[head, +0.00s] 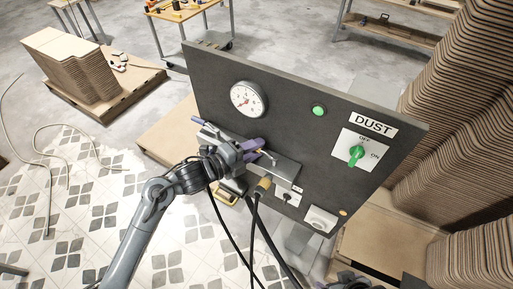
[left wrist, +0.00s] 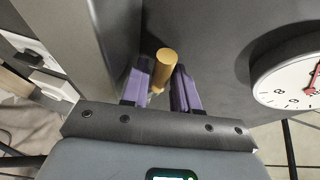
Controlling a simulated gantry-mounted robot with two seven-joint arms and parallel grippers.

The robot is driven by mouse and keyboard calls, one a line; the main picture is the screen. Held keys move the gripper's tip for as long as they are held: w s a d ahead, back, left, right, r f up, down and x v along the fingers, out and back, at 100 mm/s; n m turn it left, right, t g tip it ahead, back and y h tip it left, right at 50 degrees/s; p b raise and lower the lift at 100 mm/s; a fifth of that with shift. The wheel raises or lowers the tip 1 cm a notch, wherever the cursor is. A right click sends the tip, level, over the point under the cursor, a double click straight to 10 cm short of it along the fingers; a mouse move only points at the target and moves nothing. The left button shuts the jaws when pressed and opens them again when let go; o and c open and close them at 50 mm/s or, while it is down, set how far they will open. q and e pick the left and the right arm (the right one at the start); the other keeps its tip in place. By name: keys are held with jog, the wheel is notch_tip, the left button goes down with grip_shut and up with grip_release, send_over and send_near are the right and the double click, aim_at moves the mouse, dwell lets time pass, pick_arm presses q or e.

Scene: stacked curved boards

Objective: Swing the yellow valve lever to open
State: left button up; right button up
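The yellow valve lever shows in the left wrist view as a yellow cylindrical end (left wrist: 164,68) against the dark panel. My left gripper (head: 256,150) is at the panel's front, below and right of the gauge, its purple fingertips pointing right. In the left wrist view the two purple fingers (left wrist: 160,88) are apart, with the yellow end between and just beyond them. I cannot tell whether either finger touches it. The gripper hides most of the lever in the head view. Part of my right gripper (head: 350,281) shows at the bottom edge; its fingers are unclear.
The dark panel (head: 300,125) carries a round gauge (head: 248,98), a green light (head: 319,111) and a green DUST switch (head: 356,153). A brass fitting (head: 263,186) with black hoses sits below my gripper. Stacked boards (head: 470,130) stand right; another stack (head: 72,65) is far left.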

pick_arm(q)
jog(key=shift+w+d+f, duration=0.1)
jog(key=shift+w+d, duration=0.1)
jog(key=shift+d, duration=0.15)
grip_shut()
